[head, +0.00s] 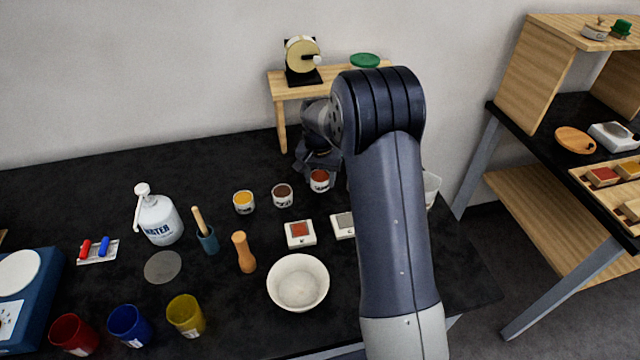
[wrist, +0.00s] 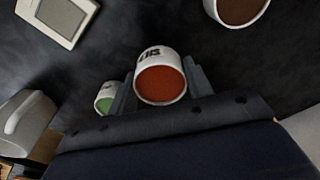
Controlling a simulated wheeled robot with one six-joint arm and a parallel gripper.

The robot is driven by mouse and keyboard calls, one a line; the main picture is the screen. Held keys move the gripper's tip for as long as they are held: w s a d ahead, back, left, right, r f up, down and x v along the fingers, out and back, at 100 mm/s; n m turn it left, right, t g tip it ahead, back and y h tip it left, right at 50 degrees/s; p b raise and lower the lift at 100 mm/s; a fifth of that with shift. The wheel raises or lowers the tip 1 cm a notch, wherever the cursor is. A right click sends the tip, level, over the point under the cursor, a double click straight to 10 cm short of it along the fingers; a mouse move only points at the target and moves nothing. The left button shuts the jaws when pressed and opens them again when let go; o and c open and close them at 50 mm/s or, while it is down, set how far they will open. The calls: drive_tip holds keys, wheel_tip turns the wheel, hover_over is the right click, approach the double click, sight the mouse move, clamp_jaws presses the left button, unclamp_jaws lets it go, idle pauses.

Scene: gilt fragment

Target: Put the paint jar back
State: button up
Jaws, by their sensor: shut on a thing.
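A white paint jar with red-orange paint (head: 320,180) stands upright at the right end of a row of jars. In the wrist view the jar (wrist: 161,82) sits between my two fingers, its dark lettering partly visible. My gripper (head: 317,165) is shut on this jar from the back-wall side. I cannot tell whether the jar touches the table. A brown paint jar (head: 282,195) and a yellow paint jar (head: 244,202) stand to its left. The brown jar (wrist: 238,8) also shows in the wrist view. A green-filled jar (wrist: 105,98) is close beside one finger.
A small wooden shelf (head: 330,80) stands behind my gripper, bearing a roll dispenser (head: 302,60) and a green disc (head: 365,60). My arm hides the table's right part.

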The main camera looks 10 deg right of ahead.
sight(320, 186)
drive_tip(key=shift+f, duration=1.6)
drive_tip(key=shift+f, duration=0.25)
drive_tip(key=o, duration=1.1)
drive_tip(key=shift+r, duration=0.1)
drive_tip(key=shift+c, duration=0.2)
drive_tip(key=r, duration=0.8)
drive_tip(key=s+r+b, duration=0.1)
drive_tip(key=r, duration=0.3)
drive_tip(key=shift+a+r, duration=0.15)
drive_tip(key=shift+a, duration=0.05)
